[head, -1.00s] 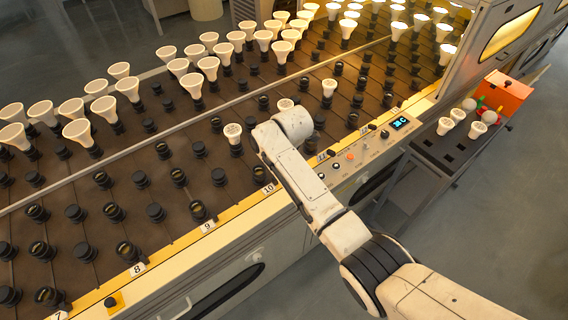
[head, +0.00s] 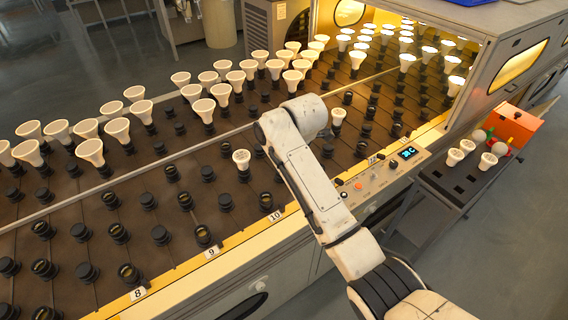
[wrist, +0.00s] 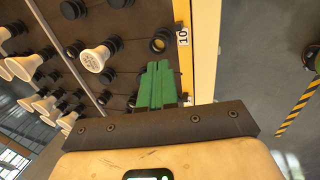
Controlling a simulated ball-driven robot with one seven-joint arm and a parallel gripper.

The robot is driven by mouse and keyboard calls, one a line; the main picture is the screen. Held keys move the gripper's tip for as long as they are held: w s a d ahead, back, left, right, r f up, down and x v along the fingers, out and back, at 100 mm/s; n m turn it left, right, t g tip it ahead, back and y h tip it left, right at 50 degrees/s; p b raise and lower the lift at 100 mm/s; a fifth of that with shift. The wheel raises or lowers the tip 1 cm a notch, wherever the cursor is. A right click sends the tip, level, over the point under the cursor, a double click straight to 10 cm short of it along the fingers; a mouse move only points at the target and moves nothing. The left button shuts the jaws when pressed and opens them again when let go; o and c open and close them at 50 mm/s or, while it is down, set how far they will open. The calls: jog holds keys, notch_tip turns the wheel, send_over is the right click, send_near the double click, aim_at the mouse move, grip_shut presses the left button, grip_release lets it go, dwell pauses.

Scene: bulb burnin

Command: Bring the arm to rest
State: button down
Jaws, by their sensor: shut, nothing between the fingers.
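My arm (head: 310,180) reaches up from the lower right of the head view over the front edge of the socket bed. Its bent end covers part of the bed, and my gripper is hidden there. In the wrist view my gripper (wrist: 157,84) shows as two green fingers side by side, closed together and empty. They are over the bed near the yellow edge strip and the label 10. A white bulb (wrist: 95,58) stands in a socket to their left, apart from them.
The socket bed (head: 120,190) holds rows of black sockets, several with white bulbs. A lit hood (head: 480,45) stands at the upper right. A control panel (head: 385,175) lies right of my arm. A cart (head: 465,180) with bulbs and an orange box (head: 512,125) is farther right.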

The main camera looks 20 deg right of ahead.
jog(key=s+d+f+m+g, duration=0.1)
jog(key=s+d+f+m, duration=0.1)
jog(key=s+f+m, duration=0.55)
jog(key=s+d+f+m, duration=0.15)
jog(key=s+f, duration=0.25)
jog(key=s, duration=0.7)
jog(key=s+d+m, duration=0.2)
jog(key=s+m, duration=0.2)
jog(key=s, duration=0.4)
jog(key=s+d+m, duration=0.3)
jog(key=s+m, duration=0.1)
jog(key=s, duration=0.4)
jog(key=s+d+m+g+h, duration=0.1)
jog(key=s+d+m, duration=0.2)
jog(key=s+m, duration=0.2)
jog(key=s, duration=0.3)
jog(key=shift+s, duration=0.35)
jog(key=shift+f, duration=0.1)
